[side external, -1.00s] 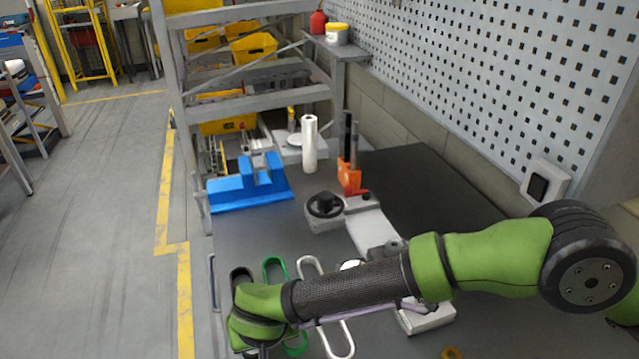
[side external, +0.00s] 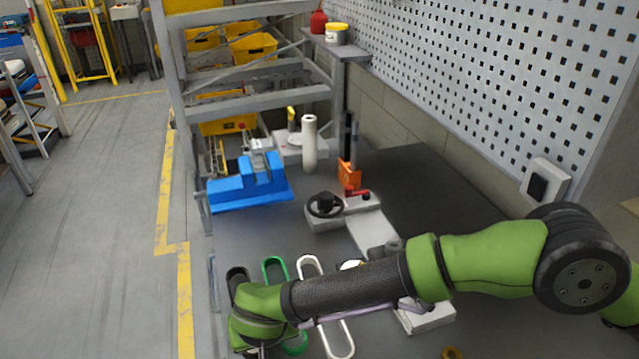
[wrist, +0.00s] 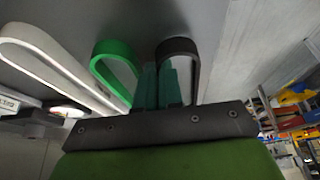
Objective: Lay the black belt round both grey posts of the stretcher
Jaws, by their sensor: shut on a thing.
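The black belt (side external: 238,273) is a long loop lying at the left of a row of belts; it also shows in the wrist view (wrist: 190,47). My gripper (wrist: 158,84) has its green fingers shut on the near-left side of this loop. In the side view my wrist and forearm cover the fingers and much of the belt. The stretcher appears to be the grey device with a black handwheel (side external: 325,205) and a long rail (side external: 373,232) running under my forearm. I cannot clearly make out its two posts. The belt is apart from it.
A green belt (side external: 275,266) and a white belt (side external: 309,266) lie just right of the black one. A blue fixture (side external: 247,190), a white roll (side external: 309,145) and an orange-based stand (side external: 349,175) stand farther back. The dark bench at back right is clear.

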